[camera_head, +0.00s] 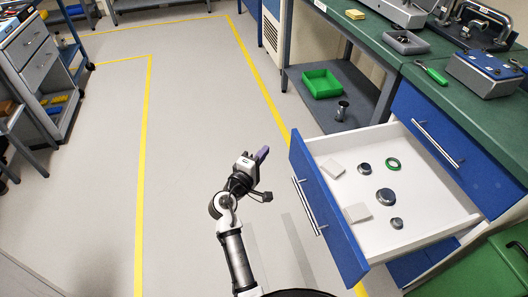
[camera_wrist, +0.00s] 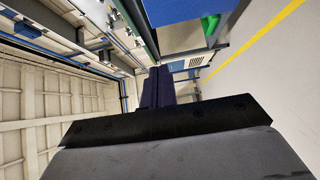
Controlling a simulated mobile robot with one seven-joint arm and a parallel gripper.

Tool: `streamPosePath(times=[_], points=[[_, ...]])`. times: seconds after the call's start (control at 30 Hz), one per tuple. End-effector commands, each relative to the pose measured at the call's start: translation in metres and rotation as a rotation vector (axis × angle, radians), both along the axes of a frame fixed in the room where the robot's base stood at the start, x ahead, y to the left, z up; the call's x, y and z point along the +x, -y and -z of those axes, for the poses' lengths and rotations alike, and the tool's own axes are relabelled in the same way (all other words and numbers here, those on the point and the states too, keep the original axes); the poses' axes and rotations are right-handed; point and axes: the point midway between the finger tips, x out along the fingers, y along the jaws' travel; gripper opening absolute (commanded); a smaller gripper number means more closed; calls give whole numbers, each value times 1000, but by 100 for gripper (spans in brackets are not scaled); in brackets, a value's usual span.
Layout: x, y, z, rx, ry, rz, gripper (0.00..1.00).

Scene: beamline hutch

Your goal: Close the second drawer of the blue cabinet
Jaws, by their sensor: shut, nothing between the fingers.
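The blue cabinet (camera_head: 440,140) stands at the right under a green worktop, its top drawer shut. The second drawer (camera_head: 425,215), just below it, is pulled far out, with a blue front (camera_head: 325,215), a bar handle (camera_head: 307,207) and a white inside. It holds pale square pieces, a green ring and several dark round metal pieces. My gripper (camera_head: 263,153) is shut and empty, left of the drawer front's far end and apart from it in the picture. Its dark fingers (camera_wrist: 158,88) are together in the wrist view, where I cannot make out the drawer.
A green bin (camera_head: 321,84) and a metal cup (camera_head: 341,110) sit on a low shelf beyond the drawer. A green box (camera_head: 480,272) stands at the lower right. A grey drawer trolley (camera_head: 40,65) is at the left. The floor between is clear, with yellow lines.

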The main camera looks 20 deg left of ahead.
Motion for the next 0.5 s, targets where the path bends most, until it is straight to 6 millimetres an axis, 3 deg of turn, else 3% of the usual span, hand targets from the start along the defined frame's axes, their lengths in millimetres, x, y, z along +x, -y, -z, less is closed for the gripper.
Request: streamPosePath(times=[0.3,0.5], points=[[69,11,-3,2,0,0,0],[85,33,-2,3,0,-2,0]])
